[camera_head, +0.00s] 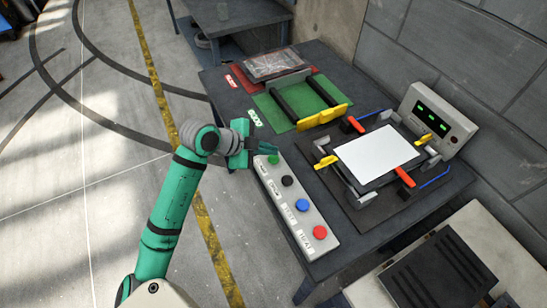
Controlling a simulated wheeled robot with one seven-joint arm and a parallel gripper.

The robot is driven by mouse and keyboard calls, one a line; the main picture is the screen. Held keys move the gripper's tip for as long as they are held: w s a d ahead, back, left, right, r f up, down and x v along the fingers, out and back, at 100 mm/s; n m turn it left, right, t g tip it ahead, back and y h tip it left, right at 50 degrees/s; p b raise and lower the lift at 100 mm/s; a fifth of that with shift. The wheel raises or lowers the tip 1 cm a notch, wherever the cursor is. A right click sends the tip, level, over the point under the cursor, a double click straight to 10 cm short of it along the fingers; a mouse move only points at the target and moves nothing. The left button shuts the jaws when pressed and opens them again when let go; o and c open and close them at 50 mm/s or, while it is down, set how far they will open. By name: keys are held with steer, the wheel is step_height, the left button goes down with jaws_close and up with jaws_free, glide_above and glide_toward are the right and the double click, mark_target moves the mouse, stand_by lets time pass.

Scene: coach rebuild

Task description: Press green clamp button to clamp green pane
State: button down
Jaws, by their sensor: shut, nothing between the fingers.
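A pale button box (292,203) lies along the table's left edge, with a row of green, black, blue and red buttons. The green button (273,160) is at its far end. My gripper (266,147) is shut and empty, with its fingertips just beyond and above the green button. I cannot tell whether they touch it. A white rectangular pane (378,157) lies flat in a dark fixture (372,212) with yellow and red-orange clamp parts around it. No pane in the fixture looks green. A green mat (275,112) lies behind, with black bars and a yellow handle.
A red mat (243,80) with a dark framed panel (276,64) is at the table's far end. A grey box with green displays (437,118) stands at the right by the wall. A pale unit with a dark ribbed top (440,275) is at the front right. Open floor lies left.

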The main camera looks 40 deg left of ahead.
mark_target(270, 160)
steer(key=shift+r, duration=2.2)
